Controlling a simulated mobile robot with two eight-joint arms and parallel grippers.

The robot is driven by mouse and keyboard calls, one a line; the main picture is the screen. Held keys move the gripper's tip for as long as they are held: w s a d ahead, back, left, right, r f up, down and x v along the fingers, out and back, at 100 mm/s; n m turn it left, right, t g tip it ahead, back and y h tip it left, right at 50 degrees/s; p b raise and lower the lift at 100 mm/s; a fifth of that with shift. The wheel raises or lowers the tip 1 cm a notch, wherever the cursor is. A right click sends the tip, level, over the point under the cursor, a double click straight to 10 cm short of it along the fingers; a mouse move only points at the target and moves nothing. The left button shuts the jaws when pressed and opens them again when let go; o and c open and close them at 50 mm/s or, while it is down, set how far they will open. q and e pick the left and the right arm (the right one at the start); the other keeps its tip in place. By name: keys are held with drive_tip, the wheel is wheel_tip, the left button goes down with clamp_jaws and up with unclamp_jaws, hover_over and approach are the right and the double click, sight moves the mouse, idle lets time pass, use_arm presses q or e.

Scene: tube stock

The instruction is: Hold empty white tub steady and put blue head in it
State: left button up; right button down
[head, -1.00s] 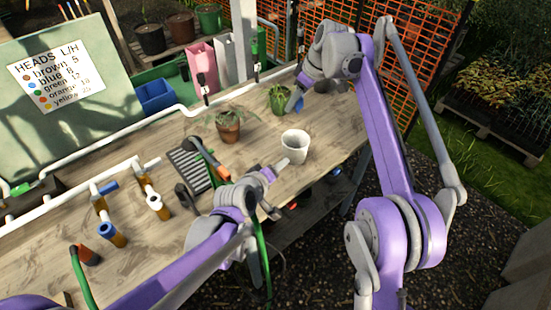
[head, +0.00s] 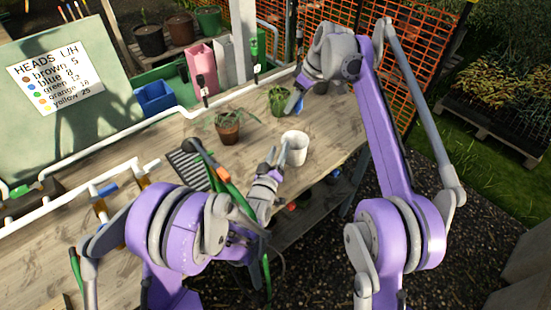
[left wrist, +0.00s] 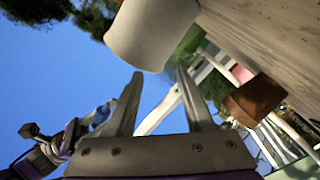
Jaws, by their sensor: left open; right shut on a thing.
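The white tub (head: 295,149) stands upright on the wooden bench near its front edge. It also shows large at the top of the left wrist view (left wrist: 150,35). My left gripper (head: 277,156) is open at the tub's left side, its fingers pointing toward it; in the left wrist view the fingers (left wrist: 160,88) are apart with nothing between them. Whether a finger touches the tub is unclear. My right gripper (head: 294,102) is shut on the blue head (head: 300,104), held behind the tub and mostly hidden by the fingers. The blue head also shows in the left wrist view (left wrist: 101,114).
A brown pot with a plant (head: 228,135) stands left of the tub, and a green plant pot (head: 280,104) behind it. A dark slatted rack (head: 190,168) lies farther left. White pipe (head: 125,137) runs along the bench's back. The bench right of the tub is clear.

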sight(284, 136)
use_arm(q)
drive_tip(key=w, duration=0.2)
drive_tip(key=w+d, duration=0.1)
drive_tip(key=w, duration=0.5)
drive_tip(key=shift+d, duration=0.2)
drive_tip(key=shift+s, duration=0.15)
clamp_jaws()
drive_tip(key=shift+f, duration=0.1)
